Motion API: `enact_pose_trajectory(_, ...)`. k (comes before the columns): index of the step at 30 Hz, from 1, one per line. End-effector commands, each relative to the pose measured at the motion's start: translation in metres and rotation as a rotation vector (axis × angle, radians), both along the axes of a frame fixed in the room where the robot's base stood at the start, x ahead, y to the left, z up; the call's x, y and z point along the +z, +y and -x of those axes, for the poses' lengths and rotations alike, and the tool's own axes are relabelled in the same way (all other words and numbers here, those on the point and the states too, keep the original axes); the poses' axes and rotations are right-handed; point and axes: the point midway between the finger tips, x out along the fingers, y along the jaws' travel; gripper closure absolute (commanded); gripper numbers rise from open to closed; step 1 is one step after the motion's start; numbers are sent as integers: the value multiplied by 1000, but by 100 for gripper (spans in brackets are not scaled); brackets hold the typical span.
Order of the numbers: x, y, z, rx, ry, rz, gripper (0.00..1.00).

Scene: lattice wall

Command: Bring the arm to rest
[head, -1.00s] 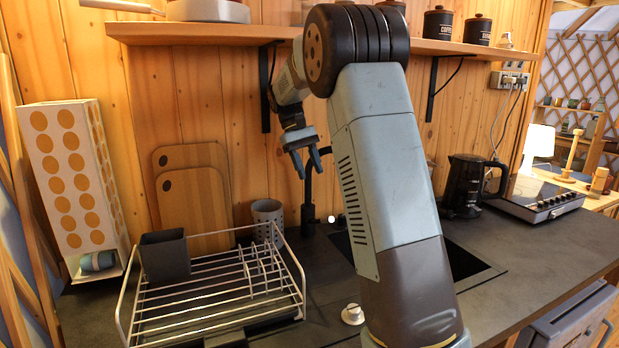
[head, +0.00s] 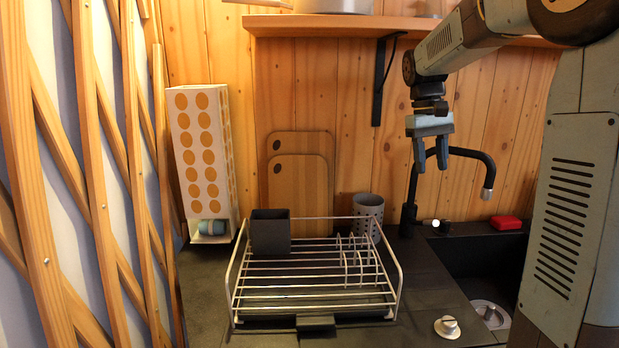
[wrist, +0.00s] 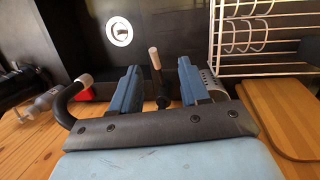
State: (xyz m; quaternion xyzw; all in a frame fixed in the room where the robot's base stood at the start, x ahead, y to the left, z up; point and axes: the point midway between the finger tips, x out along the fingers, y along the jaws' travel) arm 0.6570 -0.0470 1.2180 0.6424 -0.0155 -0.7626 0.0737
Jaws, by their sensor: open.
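My gripper (head: 431,158) hangs from my raised arm in front of the wooden wall, with its fingers pointing down. Its two blue-grey fingers are apart and nothing is between them. In the head view it is near the top of the black faucet (head: 411,200). The wrist view shows the open fingers of my gripper (wrist: 160,88) with the faucet (wrist: 67,103) close by. I cannot tell whether they touch. My arm is bent and covers the right side of the head view.
A wire dish rack (head: 310,283) with a dark cup (head: 270,232) stands on the dark counter. A grey perforated holder (head: 368,212), cutting boards (head: 300,190) and a dotted box (head: 203,150) stand behind it. A shelf (head: 330,26) is above. A red item (head: 505,222) lies behind the sink (head: 470,262).

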Motion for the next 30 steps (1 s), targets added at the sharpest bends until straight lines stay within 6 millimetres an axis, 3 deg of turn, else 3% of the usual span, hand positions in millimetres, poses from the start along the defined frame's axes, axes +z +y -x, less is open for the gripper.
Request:
enact_pose_trajectory(6, 12, 8, 54, -5, -127, -37, 55)
enact_pose_trajectory(14, 13, 19, 114, -13, -270, -73, 55)
enact_pose_trajectory(23, -1, 32, 182, -26, -435, -108, 55)
enact_pose_trajectory(30, -23, 41, 230, -39, -564, -131, 55)
